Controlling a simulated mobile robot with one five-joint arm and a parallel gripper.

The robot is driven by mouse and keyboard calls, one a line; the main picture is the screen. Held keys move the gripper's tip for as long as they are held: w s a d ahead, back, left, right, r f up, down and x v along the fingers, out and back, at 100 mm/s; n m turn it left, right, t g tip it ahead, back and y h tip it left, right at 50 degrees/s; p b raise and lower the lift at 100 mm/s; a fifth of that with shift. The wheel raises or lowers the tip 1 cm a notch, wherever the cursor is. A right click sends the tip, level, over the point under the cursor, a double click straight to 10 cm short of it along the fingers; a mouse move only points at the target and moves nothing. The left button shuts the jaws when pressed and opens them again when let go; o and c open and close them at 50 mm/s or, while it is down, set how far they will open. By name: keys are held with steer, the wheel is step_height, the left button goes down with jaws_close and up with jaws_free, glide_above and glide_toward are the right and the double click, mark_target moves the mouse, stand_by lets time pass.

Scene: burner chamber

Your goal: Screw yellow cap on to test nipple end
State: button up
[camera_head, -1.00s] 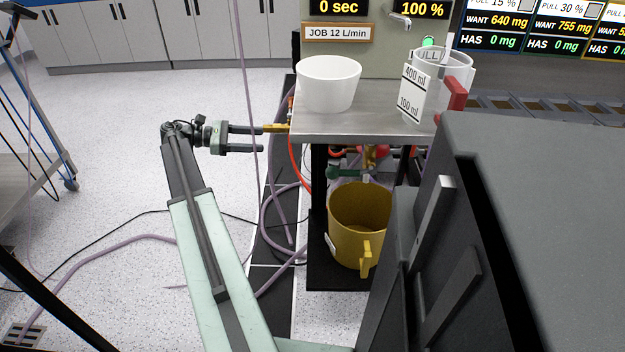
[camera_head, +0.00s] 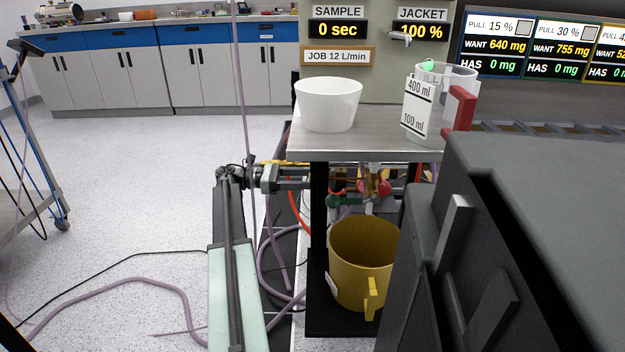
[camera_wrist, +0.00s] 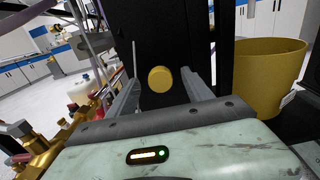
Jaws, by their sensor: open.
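A round yellow cap (camera_wrist: 160,80) shows in the wrist view, face-on in front of a black post, in the gap between my fingers. The fingers look apart from it on both sides. My gripper (camera_wrist: 160,70) is open and empty. In the head view my gripper (camera_head: 302,178) reaches right, just below the left edge of the bench top, and its fingertips are hard to make out. Brass fittings (camera_wrist: 38,152) stand at the left of the wrist view. I cannot tell which of them is the test nipple end.
The bench top (camera_head: 360,138) carries a white bowl (camera_head: 328,105) and a clear jug (camera_head: 440,105). A yellow bucket (camera_head: 362,265) stands below, right of the black post (camera_head: 318,210). Purple hoses (camera_head: 120,283) lie on the floor. A dark grey box fills the right.

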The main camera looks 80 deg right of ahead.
steer(key=shift+s+d, duration=0.1)
steer(key=shift+s, duration=0.5)
steer(key=n, duration=1.2)
steer(key=shift+n, duration=1.3)
